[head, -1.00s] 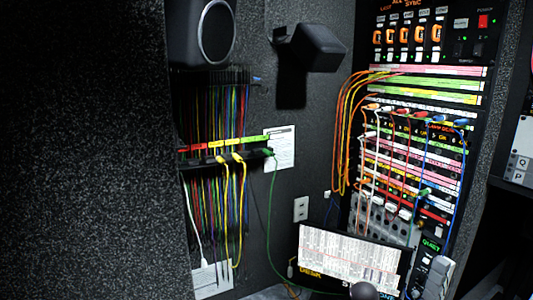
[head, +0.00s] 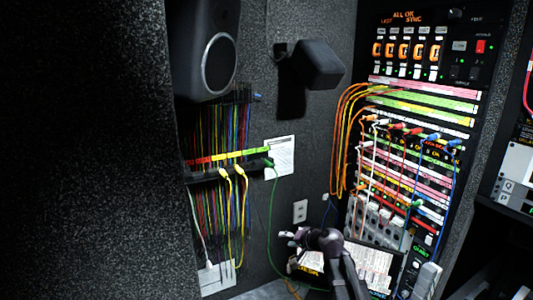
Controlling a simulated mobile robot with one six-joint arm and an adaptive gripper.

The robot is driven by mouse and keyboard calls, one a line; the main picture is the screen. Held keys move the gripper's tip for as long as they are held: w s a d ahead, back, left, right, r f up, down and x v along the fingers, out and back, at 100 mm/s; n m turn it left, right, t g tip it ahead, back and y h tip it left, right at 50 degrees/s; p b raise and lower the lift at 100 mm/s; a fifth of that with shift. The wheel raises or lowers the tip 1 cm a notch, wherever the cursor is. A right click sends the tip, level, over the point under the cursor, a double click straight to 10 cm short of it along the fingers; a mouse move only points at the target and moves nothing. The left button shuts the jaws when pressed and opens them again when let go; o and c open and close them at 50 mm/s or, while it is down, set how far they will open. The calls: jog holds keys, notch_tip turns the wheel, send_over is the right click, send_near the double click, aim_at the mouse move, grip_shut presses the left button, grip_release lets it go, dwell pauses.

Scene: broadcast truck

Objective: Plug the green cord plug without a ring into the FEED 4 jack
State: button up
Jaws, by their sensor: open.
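A green cord plug (head: 267,162) sits at the right end of the cord rack (head: 205,174) on the left wall, its green cord hanging down to the desk. A second green plug (head: 416,203) sits low on the right part of the patch panel (head: 400,165). Whether either green plug has a ring is too small to tell. The FEED 4 label cannot be read, so I cannot pick out that jack. My gripper (head: 287,246) is open and empty at the bottom centre, in front of the desk display, below the rack and apart from both green plugs.
Yellow plugs (head: 224,174) and many coloured cords hang on the rack. Orange cords (head: 344,130) loop left of the panel; white, red and blue cords cross its front. A speaker (head: 210,55) and a dark wall-mounted box (head: 318,64) stand above. The display (head: 370,265) is partly covered by my arm.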

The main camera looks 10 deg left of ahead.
aim_at(267, 161)
jog(key=w+a+r+m+t+p, duration=0.1)
jog(key=w+r+m+t+p, duration=0.1)
jog(key=r, duration=0.4)
jog(key=w+a+r+m+t+p, duration=0.2)
jog(key=w+r+m+t+p, duration=0.1)
jog(key=w+r, duration=0.3)
jog(key=w+a+r+m+t+p, duration=0.1)
jog(key=w+r+m+t+p, duration=0.1)
jog(key=w+r, duration=0.3)
jog(key=shift+w+a+r+m+y+p, duration=0.1)
jog(key=shift+w+r+m+y+p, duration=0.05)
jog(key=shift+r+m+p, duration=0.2)
jog(key=shift+w+a+r+m+y+p, duration=0.1)
jog(key=shift+w+r+m+y+p, duration=0.1)
jog(key=shift+r+m, duration=0.25)
jog(key=shift+w+a+f, duration=0.1)
jog(key=shift+x, duration=4.35)
grip_shut()
jog(key=shift+w, duration=0.15)
